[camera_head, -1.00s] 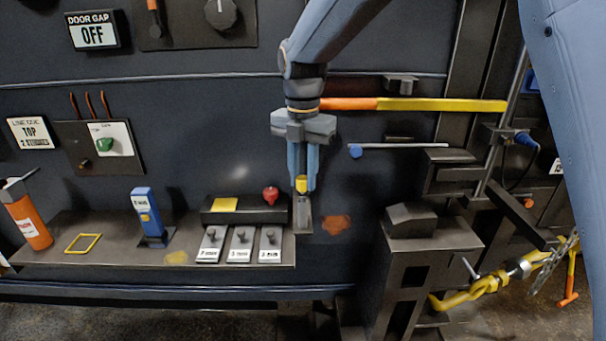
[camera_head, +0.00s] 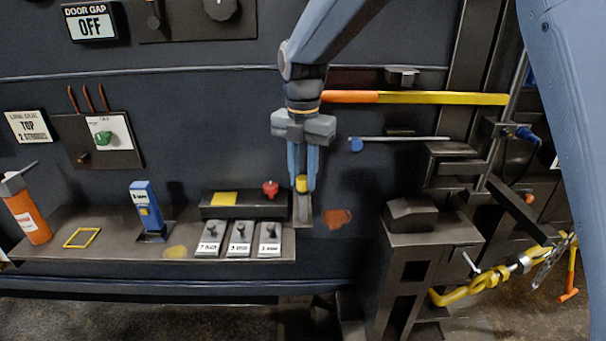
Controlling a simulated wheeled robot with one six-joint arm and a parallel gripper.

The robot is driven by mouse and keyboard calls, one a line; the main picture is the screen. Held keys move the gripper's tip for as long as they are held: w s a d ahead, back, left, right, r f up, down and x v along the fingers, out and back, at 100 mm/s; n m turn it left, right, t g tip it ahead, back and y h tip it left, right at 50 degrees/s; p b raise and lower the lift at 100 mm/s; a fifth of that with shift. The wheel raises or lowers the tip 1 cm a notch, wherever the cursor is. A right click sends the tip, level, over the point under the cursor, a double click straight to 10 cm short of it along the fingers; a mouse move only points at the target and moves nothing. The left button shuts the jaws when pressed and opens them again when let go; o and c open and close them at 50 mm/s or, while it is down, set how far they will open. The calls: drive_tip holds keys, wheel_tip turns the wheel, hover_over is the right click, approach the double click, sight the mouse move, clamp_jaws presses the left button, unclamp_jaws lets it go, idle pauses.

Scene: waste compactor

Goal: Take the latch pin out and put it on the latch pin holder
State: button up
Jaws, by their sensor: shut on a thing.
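My gripper (camera_head: 302,172) points straight down, its blue fingers shut on a small yellow-topped piece, which looks like the latch pin (camera_head: 302,184). Below the fingers, at the right end of the shelf, stands a narrow grey upright bracket (camera_head: 303,210), likely the latch pin holder. The held piece is right above or at the top of this bracket. I cannot tell whether it touches it, as the pin's lower part is hidden.
The shelf (camera_head: 110,245) carries an orange canister (camera_head: 27,212), a yellow frame (camera_head: 82,238), a blue device (camera_head: 147,210) and a switch panel (camera_head: 239,238). A red button (camera_head: 270,188) is close left of my fingers. An orange-yellow bar (camera_head: 415,98) runs right behind my wrist.

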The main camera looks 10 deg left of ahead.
drive_tip(key=o, duration=1.2)
drive_tip(key=shift+c, duration=0.2)
drive_tip(key=shift+r, duration=0.15)
drive_tip(key=shift+c, duration=0.4)
drive_tip(key=shift+r+p, duration=2.5)
drive_tip(key=shift+r, duration=0.95)
drive_tip(key=shift+d+f, duration=0.1)
